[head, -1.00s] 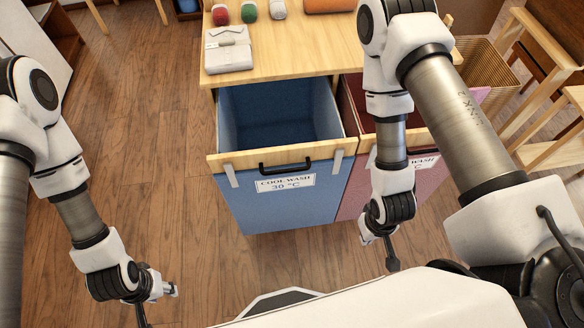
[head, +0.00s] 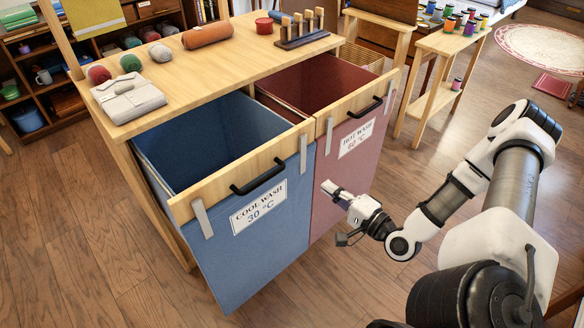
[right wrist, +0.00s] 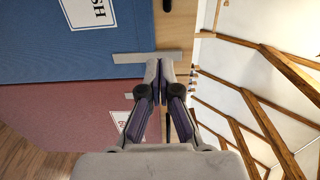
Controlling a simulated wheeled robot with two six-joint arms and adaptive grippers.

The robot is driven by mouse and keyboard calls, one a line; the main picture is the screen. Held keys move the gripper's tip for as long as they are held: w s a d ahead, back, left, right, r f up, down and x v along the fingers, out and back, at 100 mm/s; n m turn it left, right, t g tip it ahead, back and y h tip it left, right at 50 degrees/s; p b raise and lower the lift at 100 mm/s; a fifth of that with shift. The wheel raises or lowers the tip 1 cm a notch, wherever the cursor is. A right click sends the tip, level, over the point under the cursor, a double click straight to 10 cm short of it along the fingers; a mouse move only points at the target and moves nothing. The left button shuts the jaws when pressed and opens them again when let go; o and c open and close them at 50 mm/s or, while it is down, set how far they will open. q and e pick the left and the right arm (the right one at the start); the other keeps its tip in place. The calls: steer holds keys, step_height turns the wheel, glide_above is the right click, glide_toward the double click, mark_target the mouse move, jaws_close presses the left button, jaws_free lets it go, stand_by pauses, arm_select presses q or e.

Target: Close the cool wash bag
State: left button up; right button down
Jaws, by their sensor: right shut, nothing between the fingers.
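The cool wash bag (head: 240,247) is a blue fabric bin with a wooden front rail (head: 221,182), a black handle (head: 258,176) and a white "COOL WASH 30 °C" label. It is pulled out from under the wooden top, and its inside shows. In the right wrist view the blue bag (right wrist: 80,45) fills the upper left. My right gripper (head: 330,190) is shut and empty, in front of the bags near where blue meets red. In the right wrist view its fingertips (right wrist: 160,64) appear close to a metal clip; contact cannot be told. My left gripper is out of view.
The red hot wash bag (head: 347,165) hangs right beside the blue one, also pulled out, with its own black handle (head: 365,107). The floor in front is clear.

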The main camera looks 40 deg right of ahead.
mark_target(285, 157)
steer(key=w+b, duration=0.1)
steer(key=w, duration=0.3)
steer(key=w+b, duration=0.2)
steer(key=w, duration=0.2)
steer(key=w+a+b, duration=0.1)
steer(key=w+b, duration=0.1)
steer(key=w, duration=0.3)
steer(key=shift+w+a, duration=0.1)
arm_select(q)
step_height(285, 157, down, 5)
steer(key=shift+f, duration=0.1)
arm_select(e)
steer(key=shift+w+r, duration=0.1)
steer(key=shift+w, duration=0.1)
steer(key=shift+w, duration=0.1)
